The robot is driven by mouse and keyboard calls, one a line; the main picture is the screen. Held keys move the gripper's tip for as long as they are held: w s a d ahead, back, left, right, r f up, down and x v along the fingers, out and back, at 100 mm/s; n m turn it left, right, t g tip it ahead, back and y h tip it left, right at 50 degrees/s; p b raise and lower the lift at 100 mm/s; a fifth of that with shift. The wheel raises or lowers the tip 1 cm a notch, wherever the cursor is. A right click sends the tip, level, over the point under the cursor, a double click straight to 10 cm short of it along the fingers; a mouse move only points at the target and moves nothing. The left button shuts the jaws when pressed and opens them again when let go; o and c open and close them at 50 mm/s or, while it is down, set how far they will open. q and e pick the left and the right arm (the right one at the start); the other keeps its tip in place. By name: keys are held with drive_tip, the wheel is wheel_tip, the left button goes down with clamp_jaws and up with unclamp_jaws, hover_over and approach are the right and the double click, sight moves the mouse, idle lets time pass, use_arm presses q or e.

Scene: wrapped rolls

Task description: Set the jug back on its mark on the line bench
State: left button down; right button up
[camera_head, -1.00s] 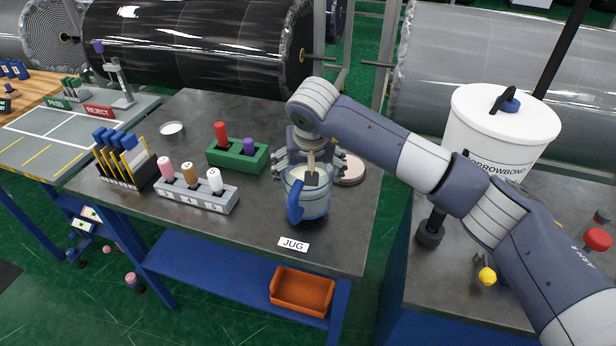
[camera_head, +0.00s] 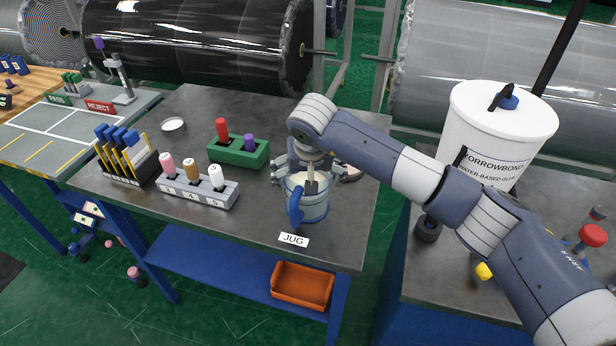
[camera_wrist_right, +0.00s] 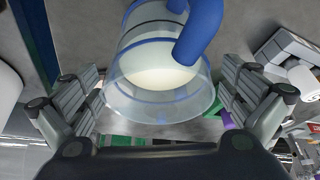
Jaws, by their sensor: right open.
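The jug (camera_head: 312,210) is clear with blue bands and a blue handle, and holds a pale liquid. It stands upright on the dark line bench (camera_head: 235,232), just behind the white JUG label (camera_head: 293,239). Any mark under it is hidden. My right gripper (camera_head: 309,175) is open at the jug's upper part. In the right wrist view the spread fingers (camera_wrist_right: 161,75) lie either side of the jug (camera_wrist_right: 160,100), with gaps between them and its wall. My left gripper is not in view.
A grey block with several numbered pegs (camera_head: 198,192) and a green block (camera_head: 238,153) stand left of the jug. A white glue drum (camera_head: 495,130) stands on the right bench. An orange bin (camera_head: 303,286) sits below.

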drive_tip(key=b+v, duration=0.2)
drive_tip(key=v, duration=1)
drive_tip(key=shift+b, duration=0.35)
